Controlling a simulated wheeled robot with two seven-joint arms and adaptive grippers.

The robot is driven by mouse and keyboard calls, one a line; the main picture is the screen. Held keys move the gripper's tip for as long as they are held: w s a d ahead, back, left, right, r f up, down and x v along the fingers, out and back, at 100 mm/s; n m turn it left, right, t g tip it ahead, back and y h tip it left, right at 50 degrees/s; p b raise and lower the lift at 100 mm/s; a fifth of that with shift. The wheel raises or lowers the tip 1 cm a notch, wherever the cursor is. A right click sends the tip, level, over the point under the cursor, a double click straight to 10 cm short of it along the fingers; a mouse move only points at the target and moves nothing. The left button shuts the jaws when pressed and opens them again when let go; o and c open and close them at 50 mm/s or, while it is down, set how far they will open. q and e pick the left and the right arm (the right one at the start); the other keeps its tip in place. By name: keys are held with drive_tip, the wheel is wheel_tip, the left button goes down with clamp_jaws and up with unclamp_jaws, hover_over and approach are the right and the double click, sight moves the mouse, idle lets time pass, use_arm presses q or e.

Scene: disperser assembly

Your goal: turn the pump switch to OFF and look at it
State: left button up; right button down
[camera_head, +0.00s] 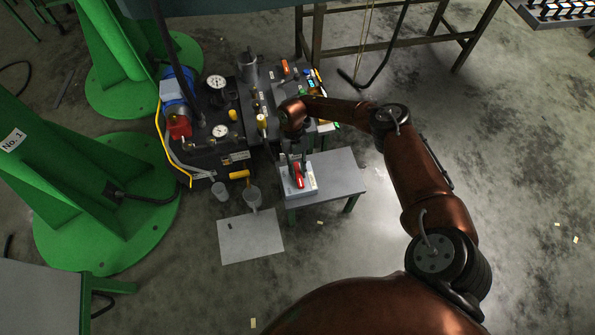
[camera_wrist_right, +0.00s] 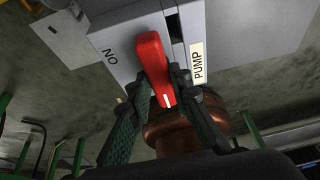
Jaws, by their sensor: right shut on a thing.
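The pump switch is a red handle (camera_head: 299,178) on a light grey box (camera_head: 311,186) that stands on a small grey table. In the right wrist view the red handle (camera_wrist_right: 153,62) has a white mark at its lower end and lies slightly slanted. The box (camera_wrist_right: 125,71) reads ON to the left of the handle, and a PUMP label (camera_wrist_right: 197,62) is on the right. An OFF marking is not visible. My right gripper (camera_wrist_right: 162,92) is shut on the handle's marked end, one finger on each side. It also shows above the switch in the head view (camera_head: 296,161). My left gripper is out of view.
The small grey table (camera_head: 340,172) has a bare right part. A black unit with gauges (camera_head: 219,131) stands at the left, with a control bench beside it. Green pillars stand further left.

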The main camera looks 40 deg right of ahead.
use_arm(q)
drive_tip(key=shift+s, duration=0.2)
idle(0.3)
use_arm(e)
drive_tip(key=c, duration=1.8)
unclamp_jaws()
drive_tip(key=shift+o, duration=0.2)
drive_tip(key=v, duration=1.2)
drive_tip(key=shift+a, duration=0.1)
